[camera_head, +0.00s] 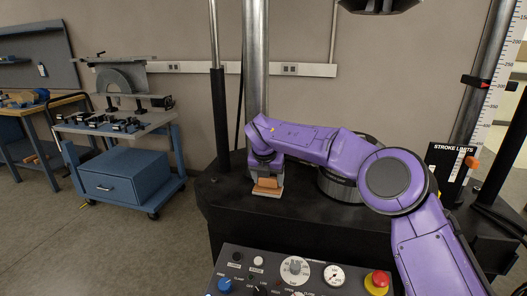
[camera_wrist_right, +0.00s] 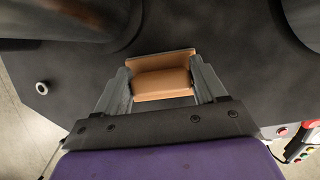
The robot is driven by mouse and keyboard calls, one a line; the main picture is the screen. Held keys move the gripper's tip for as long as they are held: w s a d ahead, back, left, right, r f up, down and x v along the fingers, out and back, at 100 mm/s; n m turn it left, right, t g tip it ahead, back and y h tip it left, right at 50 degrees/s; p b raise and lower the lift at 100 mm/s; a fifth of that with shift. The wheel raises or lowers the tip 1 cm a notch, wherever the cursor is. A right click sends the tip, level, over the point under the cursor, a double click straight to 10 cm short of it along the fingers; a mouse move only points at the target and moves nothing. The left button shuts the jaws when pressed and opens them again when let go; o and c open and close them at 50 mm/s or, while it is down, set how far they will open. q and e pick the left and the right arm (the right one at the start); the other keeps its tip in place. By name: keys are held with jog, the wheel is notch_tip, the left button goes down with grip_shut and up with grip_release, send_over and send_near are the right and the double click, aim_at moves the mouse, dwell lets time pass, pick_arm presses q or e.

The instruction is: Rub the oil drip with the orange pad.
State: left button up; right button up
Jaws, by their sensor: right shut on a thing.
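My right gripper (camera_head: 266,178) reaches down at the left part of the black machine bed (camera_head: 226,195), in front of the steel column (camera_head: 256,70). It is shut on the orange pad (camera_head: 268,187), which shows a paler underside edge. In the right wrist view, the pad (camera_wrist_right: 163,84) sits between the two grey fingers of the right gripper (camera_wrist_right: 162,80), over the dark bed. I cannot tell whether the pad touches the bed. No oil drip can be made out in either view; the gripper and pad may hide it. My left gripper is not in view.
A control panel (camera_head: 270,272) with knobs, a gauge and a red stop button (camera_head: 377,281) is at the front. A stroke limits sign (camera_head: 451,163) and a scaled post stand right. A thin dark post (camera_head: 220,120) stands left. A blue cart (camera_head: 120,180) is farther left.

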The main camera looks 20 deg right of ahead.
jog(key=shift+w+d+r+p, duration=0.1)
jog(key=shift+d+r+p, duration=0.1)
jog(key=shift+r, duration=0.3)
jog(key=shift+d+r+p, duration=0.1)
jog(key=shift+r+p, duration=0.05)
jog(key=shift+r, duration=0.3)
jog(key=shift+a+r, duration=0.1)
jog(key=shift+r, duration=0.25)
jog(key=shift+p+v, duration=0.8)
jog(key=shift+v, duration=0.25)
jog(key=shift+w+r+p, duration=0.15)
jog(key=shift+r+p, duration=0.3)
jog(key=shift+r, duration=0.05)
jog(key=shift+w+r+p, duration=0.15)
jog(key=shift+r+p, duration=0.25)
jog(key=shift+r, duration=0.15)
jog(key=shift+s+r+p, duration=0.15)
jog(key=shift+r+p, duration=0.35)
jog(key=shift+r, duration=0.25)
